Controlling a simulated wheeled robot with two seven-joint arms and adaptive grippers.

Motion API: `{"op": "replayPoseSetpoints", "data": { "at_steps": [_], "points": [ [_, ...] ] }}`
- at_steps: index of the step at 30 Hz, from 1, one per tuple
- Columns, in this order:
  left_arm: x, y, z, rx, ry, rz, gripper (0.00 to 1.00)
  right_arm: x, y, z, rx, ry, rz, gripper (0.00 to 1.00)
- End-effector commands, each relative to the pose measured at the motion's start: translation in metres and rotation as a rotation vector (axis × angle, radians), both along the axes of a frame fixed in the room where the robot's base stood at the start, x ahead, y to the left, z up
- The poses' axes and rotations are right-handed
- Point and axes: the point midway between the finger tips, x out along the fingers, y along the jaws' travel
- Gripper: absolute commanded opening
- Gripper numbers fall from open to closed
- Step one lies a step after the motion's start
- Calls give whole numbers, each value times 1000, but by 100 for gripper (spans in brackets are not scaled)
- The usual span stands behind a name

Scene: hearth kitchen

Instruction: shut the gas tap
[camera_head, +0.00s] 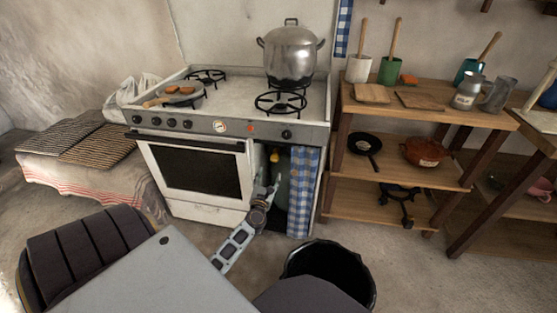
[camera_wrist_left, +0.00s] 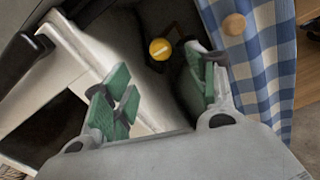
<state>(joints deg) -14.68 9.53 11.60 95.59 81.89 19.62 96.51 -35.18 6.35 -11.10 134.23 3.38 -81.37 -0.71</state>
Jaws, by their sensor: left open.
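The gas tap appears to be the small yellow round knob (camera_head: 273,157) in the dark compartment at the right of the stove, above a grey-green gas cylinder (camera_head: 281,192). In the left wrist view the yellow knob (camera_wrist_left: 160,49) sits beyond the fingertips, with a dark bar beside it. My left gripper (camera_head: 268,183) is at the compartment opening, below and in front of the knob. In the left wrist view my left gripper (camera_wrist_left: 160,88) has its green-padded fingers spread, with nothing between them. My right gripper is not in view.
A blue checked curtain (camera_head: 303,190) hangs close at the right of the opening; the oven door (camera_head: 200,172) is at its left. A large pot (camera_head: 290,52) and a pan (camera_head: 181,96) stand on the stove. A black bin (camera_head: 335,262) stands on the floor in front.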

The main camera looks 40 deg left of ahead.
Motion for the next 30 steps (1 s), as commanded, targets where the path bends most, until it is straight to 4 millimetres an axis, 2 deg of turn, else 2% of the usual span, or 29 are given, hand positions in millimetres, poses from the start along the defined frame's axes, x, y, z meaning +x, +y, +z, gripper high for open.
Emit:
{"op": "replayPoseSetpoints", "data": {
  "at_steps": [14, 30],
  "points": [
    [6, 3, 1, 2, 0, 0, 58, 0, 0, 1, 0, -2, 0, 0],
    [44, 23, 0, 3, 1, -1, 58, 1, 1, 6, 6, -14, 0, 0]
  ]
}}
